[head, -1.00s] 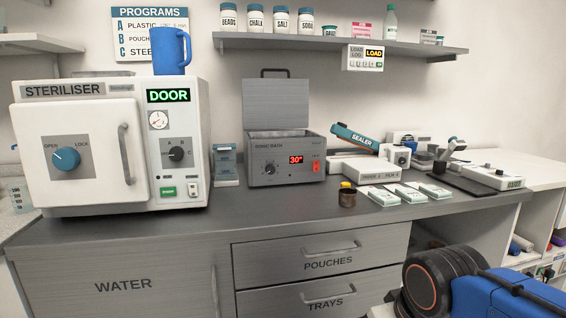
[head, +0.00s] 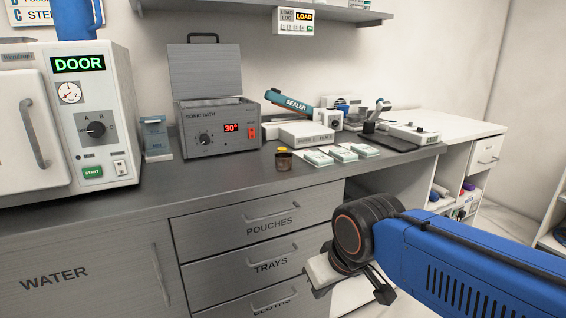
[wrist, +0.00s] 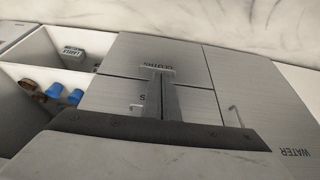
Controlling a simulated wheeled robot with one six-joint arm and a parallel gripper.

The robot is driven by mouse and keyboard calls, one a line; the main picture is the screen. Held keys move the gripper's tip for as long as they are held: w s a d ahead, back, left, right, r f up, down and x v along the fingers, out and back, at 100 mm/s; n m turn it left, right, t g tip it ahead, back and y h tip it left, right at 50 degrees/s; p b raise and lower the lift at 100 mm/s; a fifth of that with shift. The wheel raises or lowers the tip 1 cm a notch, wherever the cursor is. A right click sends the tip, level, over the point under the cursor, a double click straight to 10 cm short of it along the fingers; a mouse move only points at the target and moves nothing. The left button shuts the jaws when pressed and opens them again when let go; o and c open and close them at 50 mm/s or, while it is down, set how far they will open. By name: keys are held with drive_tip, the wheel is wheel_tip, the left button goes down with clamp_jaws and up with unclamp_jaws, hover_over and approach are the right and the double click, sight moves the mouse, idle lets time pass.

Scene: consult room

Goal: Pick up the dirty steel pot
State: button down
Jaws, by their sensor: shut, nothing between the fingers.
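A small dark pot with brownish sides (head: 284,161), which looks like the dirty steel pot, stands upright on the grey counter (head: 235,185). It is in front of the sonic bath, with a yellow-topped item just behind it. My gripper (head: 350,277) is in the lower right of the head view, in front of the drawers and below the counter top, well apart from the pot. In the wrist view my gripper (wrist: 158,72) has its fingers together and empty, against a background of drawer fronts. The pot is not visible in the wrist view.
The sonic bath (head: 218,137) stands open-lidded behind the pot. Several white-and-green packs (head: 342,152) lie close to its right. The steriliser (head: 95,120) is at the left. Counter in front of the pot is clear. Open compartments hold blue cups (wrist: 76,97).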

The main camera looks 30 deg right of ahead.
idle(0.4)
drive_tip(key=c, duration=2.1)
unclamp_jaws()
drive_tip(key=shift+o, duration=1)
drive_tip(key=w+d+r+m+g, duration=0.1)
drive_tip(key=w+r+m, duration=0.3)
drive_tip(key=w+r, duration=0.3)
drive_tip(key=w+d+r+m+g, duration=0.1)
drive_tip(key=w+r+m, duration=0.3)
drive_tip(key=w+r, duration=0.4)
wheel_tip(320, 180, up, 6)
drive_tip(key=shift+r+m, duration=0.1)
drive_tip(key=shift+m, duration=0.2)
drive_tip(key=m+g, duration=0.2)
drive_tip(key=m, duration=0.7)
approach(286, 170)
drive_tip(key=f, duration=0.4)
drive_tip(key=w+f, duration=0.1)
drive_tip(key=f, duration=0.1)
drive_tip(key=shift+d+f, duration=0.1)
drive_tip(key=shift+f, duration=0.25)
